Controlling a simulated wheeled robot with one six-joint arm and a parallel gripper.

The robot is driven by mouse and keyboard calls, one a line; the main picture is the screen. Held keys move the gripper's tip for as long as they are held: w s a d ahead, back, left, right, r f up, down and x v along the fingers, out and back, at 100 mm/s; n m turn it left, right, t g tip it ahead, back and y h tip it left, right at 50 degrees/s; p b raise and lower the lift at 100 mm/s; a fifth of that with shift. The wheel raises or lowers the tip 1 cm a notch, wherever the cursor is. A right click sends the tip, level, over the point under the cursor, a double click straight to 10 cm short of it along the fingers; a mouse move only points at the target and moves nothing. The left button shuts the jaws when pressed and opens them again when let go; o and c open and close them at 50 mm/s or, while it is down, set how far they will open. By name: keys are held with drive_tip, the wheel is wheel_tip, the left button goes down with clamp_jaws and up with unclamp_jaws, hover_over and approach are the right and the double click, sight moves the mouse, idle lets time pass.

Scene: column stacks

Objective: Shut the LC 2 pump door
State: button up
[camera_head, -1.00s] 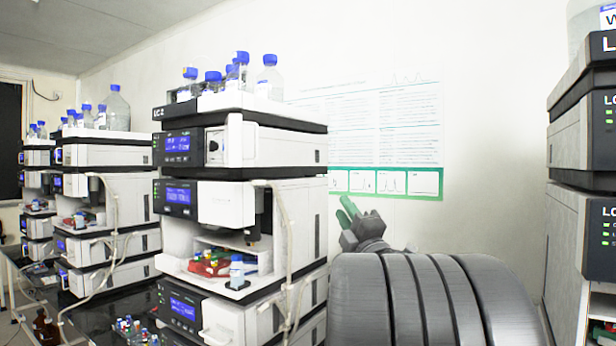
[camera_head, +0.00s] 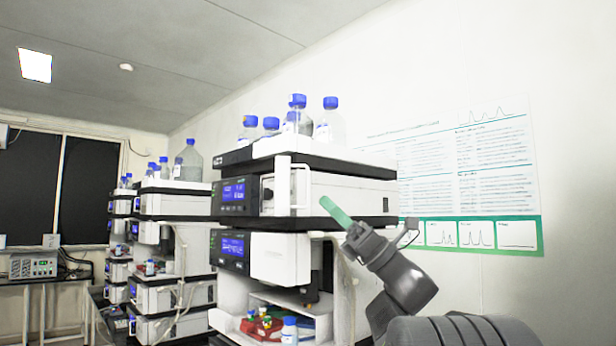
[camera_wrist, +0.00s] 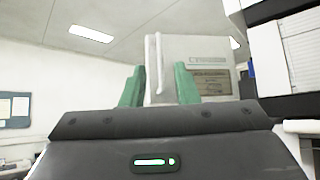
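In the wrist view a pale door-like panel (camera_wrist: 200,55) with a plate and a vertical white handle bar (camera_wrist: 153,70) shows beyond my fingers. My gripper (camera_head: 336,213) is to the right of the door and a little lower in the head view. Its green fingers (camera_wrist: 159,87) are apart with nothing visibly held between them.
Blue-capped bottles (camera_head: 297,115) stand on the stack's top. A lower white module front (camera_head: 280,258) and an open bay with small coloured items (camera_head: 262,324) lie below. More stacks (camera_head: 160,255) stand to the left. A poster (camera_head: 465,180) hangs on the wall behind my arm.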

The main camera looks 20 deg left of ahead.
sight(308, 201)
drive_tip(key=p+x, duration=0.2)
drive_tip(key=x, duration=0.5)
clamp_jaws()
